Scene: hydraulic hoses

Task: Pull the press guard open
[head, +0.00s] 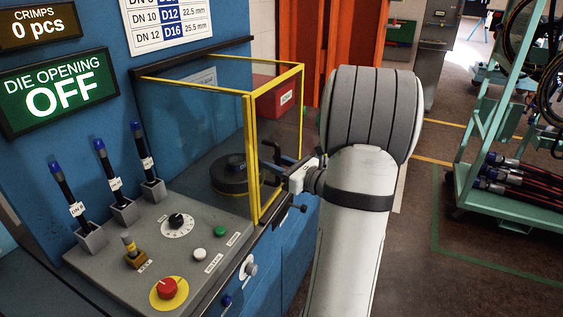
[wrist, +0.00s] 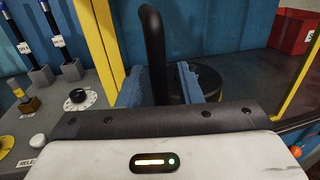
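The press guard (head: 248,150) is a clear box with yellow edges. It stands around the dark round die (head: 232,175) and looks closed. Its black handle (head: 277,150) is on the side facing my arm. In the wrist view the handle (wrist: 152,45) rises upright between the two blue fingers of my gripper (wrist: 163,86). The fingers are apart, with a visible gap on the right of the handle. The left finger is close to the handle; I cannot tell if it touches. In the head view my gripper (head: 290,178) is at the handle, its fingertips partly hidden.
A red box (head: 277,97) stands behind the guard. A green cart (head: 510,190) with hoses is at the right. Open floor lies between.

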